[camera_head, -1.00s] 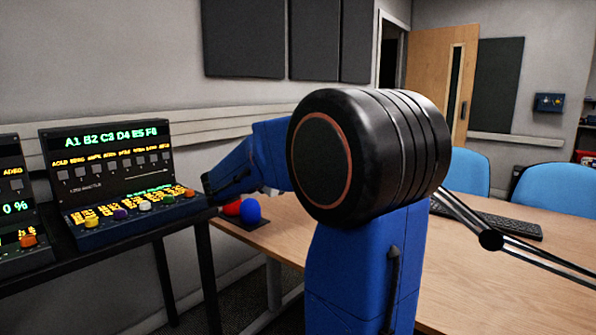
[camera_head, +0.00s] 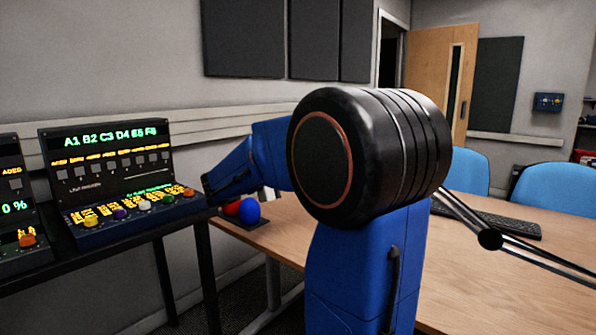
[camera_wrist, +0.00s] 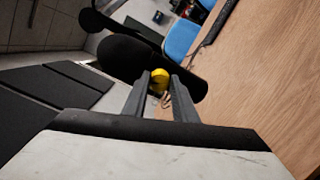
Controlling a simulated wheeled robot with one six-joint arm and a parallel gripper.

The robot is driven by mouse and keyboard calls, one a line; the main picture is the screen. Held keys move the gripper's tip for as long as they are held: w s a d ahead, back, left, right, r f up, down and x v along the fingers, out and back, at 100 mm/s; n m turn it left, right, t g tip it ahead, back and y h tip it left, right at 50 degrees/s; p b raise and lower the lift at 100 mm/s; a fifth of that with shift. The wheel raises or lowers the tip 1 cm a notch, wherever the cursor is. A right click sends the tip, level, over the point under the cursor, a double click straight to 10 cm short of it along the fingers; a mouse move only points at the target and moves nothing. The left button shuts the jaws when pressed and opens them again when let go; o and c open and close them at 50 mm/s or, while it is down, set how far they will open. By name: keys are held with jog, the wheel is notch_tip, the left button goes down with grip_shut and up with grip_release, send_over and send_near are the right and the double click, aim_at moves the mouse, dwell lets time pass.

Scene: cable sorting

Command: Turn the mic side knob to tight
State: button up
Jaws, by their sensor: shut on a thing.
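The yellow knob (camera_wrist: 160,76) shows in the wrist view between the two grey fingers of my gripper (camera_wrist: 161,83). The fingers are shut on its sides. A dark rounded body (camera_wrist: 127,62) lies just behind and left of the knob; I cannot tell whether it is the microphone. In the head view my blue arm and its large black joint fill the middle and hide the knob and my gripper. No tight or loose marking can be read.
The wooden table (camera_head: 540,275) bears a black keyboard (camera_head: 505,222) and jointed rods (camera_head: 490,240). Blue chairs (camera_head: 560,188) stand behind it. Left are a control panel (camera_head: 118,185) with coloured knobs, and a red ball (camera_head: 231,208) and blue ball (camera_head: 249,212).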

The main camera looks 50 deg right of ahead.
jog(key=shift+f+m, duration=0.1)
jog(key=shift+m, duration=1.9)
jog(key=o, duration=1)
jog(key=shift+o, duration=0.2)
jog(key=w+a, duration=0.1)
jog(key=a, duration=1.6)
jog(key=shift+w+a, duration=0.15)
jog(key=shift+w, duration=0.15)
